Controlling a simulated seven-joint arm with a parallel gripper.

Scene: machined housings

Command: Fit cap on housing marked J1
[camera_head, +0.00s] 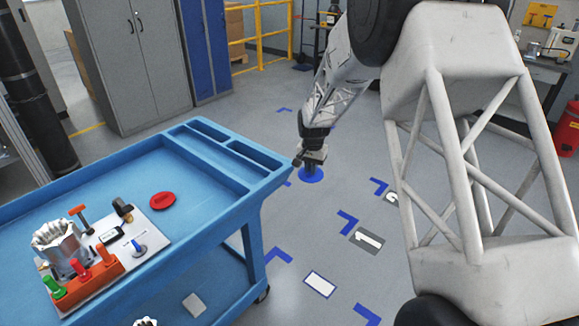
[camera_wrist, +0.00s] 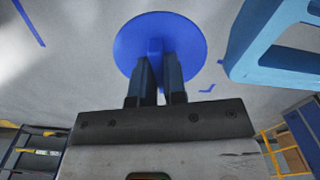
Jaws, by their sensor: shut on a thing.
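My gripper (camera_head: 313,163) is shut on the stem of a round blue cap (camera_head: 311,176) and holds it beyond the right edge of the blue cart, with floor behind it. In the wrist view the cap (camera_wrist: 160,35) is a flat blue disc, its raised grip between the two dark fingers (camera_wrist: 157,80). A red oval cap (camera_head: 162,201) lies apart on the cart top. A light board on the cart carries a grey metal part (camera_head: 62,248) that may be a housing. No J1 mark is readable.
The blue cart (camera_head: 205,185) has a raised rim and shallow trays at its far end. An orange rack (camera_head: 92,280) with coloured handles and small tools crowd its near left. Blue floor marks lie right of the cart. Cabinets and a yellow rail stand behind.

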